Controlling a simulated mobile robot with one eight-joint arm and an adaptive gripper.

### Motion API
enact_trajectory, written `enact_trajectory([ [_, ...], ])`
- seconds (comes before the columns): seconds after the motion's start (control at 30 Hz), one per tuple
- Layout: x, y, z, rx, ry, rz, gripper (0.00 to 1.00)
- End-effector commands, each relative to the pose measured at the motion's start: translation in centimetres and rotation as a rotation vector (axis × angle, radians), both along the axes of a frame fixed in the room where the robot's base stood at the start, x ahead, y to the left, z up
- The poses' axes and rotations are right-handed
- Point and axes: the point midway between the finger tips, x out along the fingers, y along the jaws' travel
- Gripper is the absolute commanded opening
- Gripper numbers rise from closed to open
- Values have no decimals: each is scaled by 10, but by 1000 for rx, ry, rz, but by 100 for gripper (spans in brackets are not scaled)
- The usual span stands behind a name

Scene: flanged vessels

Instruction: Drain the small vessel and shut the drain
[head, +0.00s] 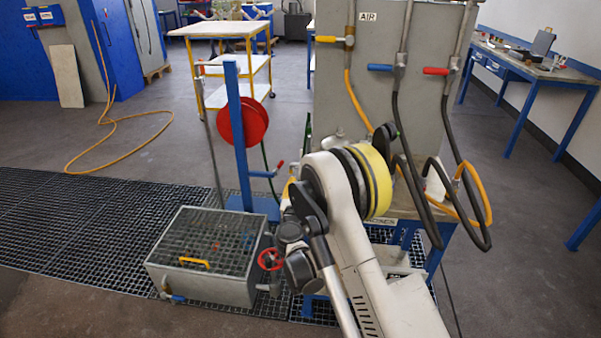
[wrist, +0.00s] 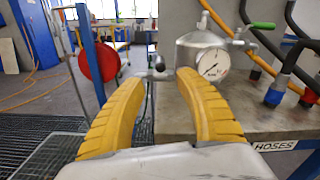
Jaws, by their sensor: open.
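The small vessel (wrist: 203,50) is a silver metal pot with a round white dial gauge (wrist: 214,65). It stands on the bench, just beyond my right finger in the wrist view. A metal fitting with a dark-ended handle (wrist: 159,68) sticks out from its left side and shows between my fingertips. A green-handled lever (wrist: 263,25) is at its upper right. My gripper (wrist: 160,77) is open and empty, its yellow fingers spread either side of the fitting; contact cannot be told. In the head view my arm hides most of the vessel and my fingers.
The bench edge (wrist: 272,145) is labelled HOSES. Blue and red hose ends (wrist: 275,92) are at its right. A red hose reel (head: 242,122) stands left on a blue post. A grated metal box (head: 205,250) sits on the floor grating. Open floor lies left.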

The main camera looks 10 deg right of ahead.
Motion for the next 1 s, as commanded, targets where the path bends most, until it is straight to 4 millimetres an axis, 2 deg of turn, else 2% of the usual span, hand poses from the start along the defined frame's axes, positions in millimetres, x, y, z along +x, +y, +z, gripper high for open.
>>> enact_trajectory([
  [0.17, 21, -8, -3, 5, 0, -4, 40],
  [0.4, 67, -23, -3, 3, -1, -3, 40],
  [0.53, 87, -28, -2, 2, -1, -2, 40],
  [0.7, 99, -33, -1, 2, -1, -2, 40],
  [0.97, 101, -33, 0, 1, 0, -1, 40],
  [1.0, 101, -33, 0, 1, 0, -1, 36],
])
